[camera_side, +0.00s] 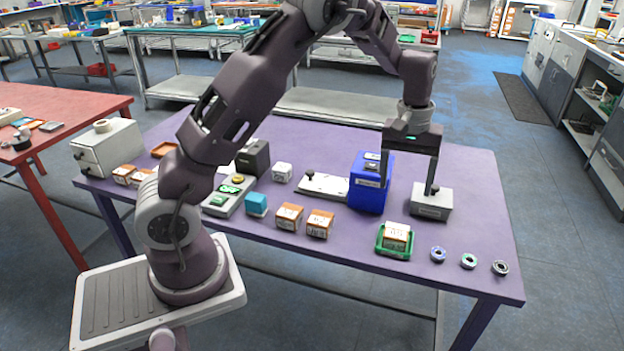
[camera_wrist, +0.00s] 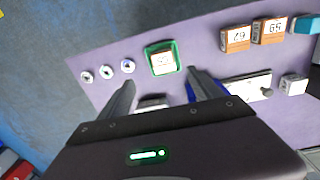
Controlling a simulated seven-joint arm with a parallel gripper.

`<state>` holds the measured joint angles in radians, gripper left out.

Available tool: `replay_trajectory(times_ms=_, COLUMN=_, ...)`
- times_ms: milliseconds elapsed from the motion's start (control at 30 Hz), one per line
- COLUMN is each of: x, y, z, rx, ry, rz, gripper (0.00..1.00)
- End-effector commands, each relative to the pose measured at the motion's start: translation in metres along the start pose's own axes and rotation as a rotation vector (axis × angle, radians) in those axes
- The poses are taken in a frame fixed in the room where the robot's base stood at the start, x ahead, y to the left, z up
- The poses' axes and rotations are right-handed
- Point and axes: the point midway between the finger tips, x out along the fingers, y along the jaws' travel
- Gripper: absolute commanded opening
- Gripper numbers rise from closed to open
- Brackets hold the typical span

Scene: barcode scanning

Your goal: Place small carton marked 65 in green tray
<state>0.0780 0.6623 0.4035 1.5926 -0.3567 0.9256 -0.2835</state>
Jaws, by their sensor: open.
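The green tray (camera_side: 380,252) is near the table's front edge and holds a small orange-and-white carton (camera_side: 397,233). In the wrist view the tray (camera_wrist: 148,60) and its carton (camera_wrist: 163,62) lie beyond my fingertips. Two similar cartons stand left of the tray in the side view, one nearer (camera_side: 320,223) and one farther (camera_side: 289,217). They also show in the wrist view (camera_wrist: 236,40), (camera_wrist: 269,32). Their printed numbers appear inverted there, and I cannot surely tell which is 65. My gripper (camera_side: 408,187) is open and empty, above the table behind the tray.
A blue bin (camera_side: 369,190) and a grey box (camera_side: 432,203) stand close to my fingers. Several small rings (camera_side: 468,261) lie right of the tray. A cyan block (camera_side: 256,205) is left of the cartons. Table space between the tray and the nearer carton is clear.

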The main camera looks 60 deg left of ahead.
Motion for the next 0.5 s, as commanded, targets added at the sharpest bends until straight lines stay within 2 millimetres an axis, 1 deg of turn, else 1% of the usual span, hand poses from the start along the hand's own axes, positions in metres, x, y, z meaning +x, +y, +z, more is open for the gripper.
replay_trajectory(times_ms=33, x=-0.032, y=-0.002, z=0.016, rx=0.034, ry=0.014, rz=0.045, gripper=0.74)
replay_trajectory(times_ms=67, x=-0.052, y=-0.005, z=0.029, rx=0.064, ry=0.023, rz=0.069, gripper=0.74)
replay_trajectory(times_ms=100, x=-0.077, y=-0.011, z=0.05, rx=0.113, ry=0.038, rz=0.101, gripper=0.74)
replay_trajectory(times_ms=167, x=-0.111, y=-0.023, z=0.083, rx=0.194, ry=0.068, rz=0.144, gripper=0.74)
replay_trajectory(times_ms=200, x=-0.131, y=-0.033, z=0.107, rx=0.255, ry=0.096, rz=0.167, gripper=0.74)
replay_trajectory(times_ms=233, x=-0.143, y=-0.042, z=0.126, rx=0.302, ry=0.12, rz=0.182, gripper=0.74)
replay_trajectory(times_ms=267, x=-0.154, y=-0.052, z=0.145, rx=0.352, ry=0.148, rz=0.194, gripper=0.74)
replay_trajectory(times_ms=300, x=-0.164, y=-0.067, z=0.171, rx=0.418, ry=0.187, rz=0.203, gripper=0.74)
replay_trajectory(times_ms=333, x=-0.169, y=-0.078, z=0.188, rx=0.466, ry=0.22, rz=0.205, gripper=0.74)
replay_trajectory(times_ms=400, x=-0.172, y=-0.102, z=0.223, rx=0.566, ry=0.293, rz=0.198, gripper=0.74)
replay_trajectory(times_ms=500, x=-0.165, y=-0.129, z=0.255, rx=0.67, ry=0.379, rz=0.17, gripper=0.74)
